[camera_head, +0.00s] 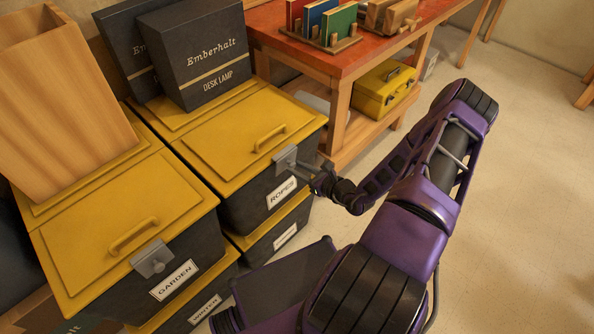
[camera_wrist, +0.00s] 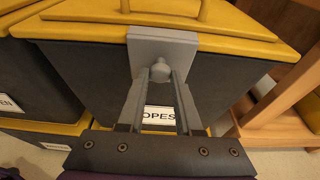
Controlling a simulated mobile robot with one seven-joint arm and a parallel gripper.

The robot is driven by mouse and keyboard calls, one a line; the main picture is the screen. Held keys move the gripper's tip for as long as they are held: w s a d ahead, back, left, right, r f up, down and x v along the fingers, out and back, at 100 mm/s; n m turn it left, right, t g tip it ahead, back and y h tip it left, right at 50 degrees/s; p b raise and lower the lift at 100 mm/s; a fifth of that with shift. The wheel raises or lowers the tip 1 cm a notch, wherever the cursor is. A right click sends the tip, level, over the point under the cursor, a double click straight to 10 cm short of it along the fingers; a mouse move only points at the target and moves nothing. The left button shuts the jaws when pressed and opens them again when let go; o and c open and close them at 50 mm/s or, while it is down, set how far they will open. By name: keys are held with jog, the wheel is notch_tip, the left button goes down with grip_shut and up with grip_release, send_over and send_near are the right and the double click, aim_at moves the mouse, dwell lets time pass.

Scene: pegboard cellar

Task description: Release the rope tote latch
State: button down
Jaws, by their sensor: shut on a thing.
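The rope tote (camera_head: 262,190) is a dark grey bin with a yellow lid (camera_head: 236,135) and a white ROPES label (camera_head: 281,192). It is the upper bin of the right-hand stack. Its grey latch (camera_head: 285,158) is at the front edge of the lid, and its plate also shows in the wrist view (camera_wrist: 180,44). My gripper (camera_head: 312,172) reaches the latch from the right in the head view. In the wrist view, the fingers (camera_wrist: 160,76) close on the latch's round knob (camera_wrist: 160,71). They partly cover the label. The lid looks closed.
A GARDEN tote (camera_head: 125,240) with a similar latch stands to the left. Emberhalt desk lamp boxes (camera_head: 200,55) stand on the back of the rope tote's lid, and a wooden bin (camera_head: 60,100) stands on the left stack. A red-topped bench (camera_head: 350,45) is behind right. The floor at right is clear.

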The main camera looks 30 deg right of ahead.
notch_tip(320, 180, down, 7)
jog(key=s+t+y+b, duration=0.1)
jog(key=t+y+b, duration=0.2)
jog(key=t+b, duration=0.3)
jog(key=shift+s+d+t+y+b, duration=0.25)
jog(key=shift+t+y+b, duration=0.15)
jog(key=shift+t, duration=1.8)
jog(key=shift+w+f, duration=0.1)
jog(key=c, duration=0.6)
grip_release()
